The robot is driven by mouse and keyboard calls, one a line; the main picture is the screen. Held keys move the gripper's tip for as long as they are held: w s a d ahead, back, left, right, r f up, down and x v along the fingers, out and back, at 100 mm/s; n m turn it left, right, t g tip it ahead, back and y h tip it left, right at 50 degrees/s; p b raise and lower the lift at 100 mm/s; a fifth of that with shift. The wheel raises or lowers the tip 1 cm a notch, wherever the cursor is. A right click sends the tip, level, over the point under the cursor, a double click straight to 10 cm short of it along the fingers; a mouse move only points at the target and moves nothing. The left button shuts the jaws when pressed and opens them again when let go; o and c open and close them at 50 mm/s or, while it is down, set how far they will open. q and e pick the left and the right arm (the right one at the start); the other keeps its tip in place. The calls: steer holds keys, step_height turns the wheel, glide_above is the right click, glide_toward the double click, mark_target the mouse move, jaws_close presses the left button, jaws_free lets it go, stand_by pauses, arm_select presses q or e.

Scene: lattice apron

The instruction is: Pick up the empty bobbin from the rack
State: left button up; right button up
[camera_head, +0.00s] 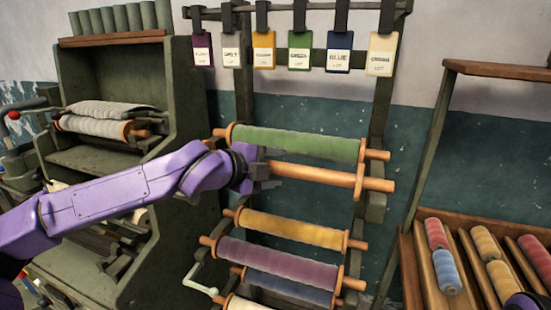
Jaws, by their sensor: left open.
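The empty bobbin (325,177) is a bare wooden spool without thread. It lies across the rack (381,110) just below a green-wound bobbin (295,144). Its right flange and end peg show clearly; its left end is hidden behind my left gripper. My left gripper (268,178) reaches in from the left and is open at the left part of the bobbin. I cannot tell whether the fingers touch it or straddle it. My right gripper is not in view.
Yellow (290,229) and purple (278,262) bobbins lie below, with blue and cream ones partly seen under them. Coloured tags (264,50) hang above. A green cabinet (180,95) stands left. A wooden tray (404,262) with small spools stands right.

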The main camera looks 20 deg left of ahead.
arm_select(q)
steer(key=shift+x, duration=0.95)
steer(key=shift+s+r, duration=0.15)
steer(key=shift+a, duration=0.1)
jaws_close()
steer(key=shift+r, duration=0.1)
